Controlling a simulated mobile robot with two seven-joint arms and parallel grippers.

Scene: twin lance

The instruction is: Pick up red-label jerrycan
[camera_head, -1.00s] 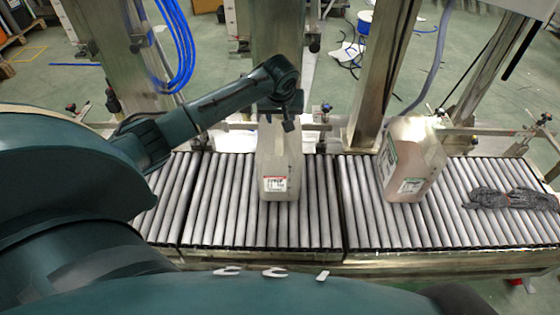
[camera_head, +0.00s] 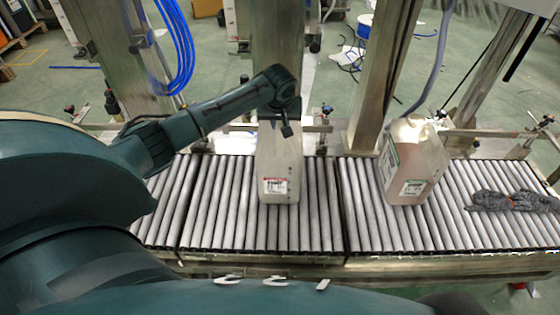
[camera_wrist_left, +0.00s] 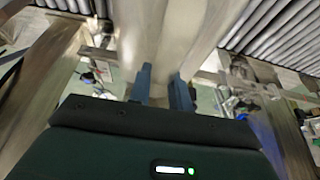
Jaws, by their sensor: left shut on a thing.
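The red-label jerrycan (camera_head: 280,160) is a pale, cloudy container standing upright on the roller conveyor, its red-topped white label facing me. My left gripper (camera_head: 283,121) reaches in from the left and is at the top of this jerrycan, where my wrist hides the handle. In the left wrist view, two blue fingers (camera_wrist_left: 163,88) are closed at the jerrycan's pale body (camera_wrist_left: 172,35), which fills the upper middle. Whether the base touches the rollers is hard to tell. My right gripper is not in view.
A second jerrycan (camera_head: 413,162) with a green-and-white label stands to the right on the conveyor (camera_head: 222,215). A dark grey glove (camera_head: 510,201) lies farther right. Metal posts (camera_head: 377,70) and a rail stand behind the rollers. Rollers between the two jerrycans are clear.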

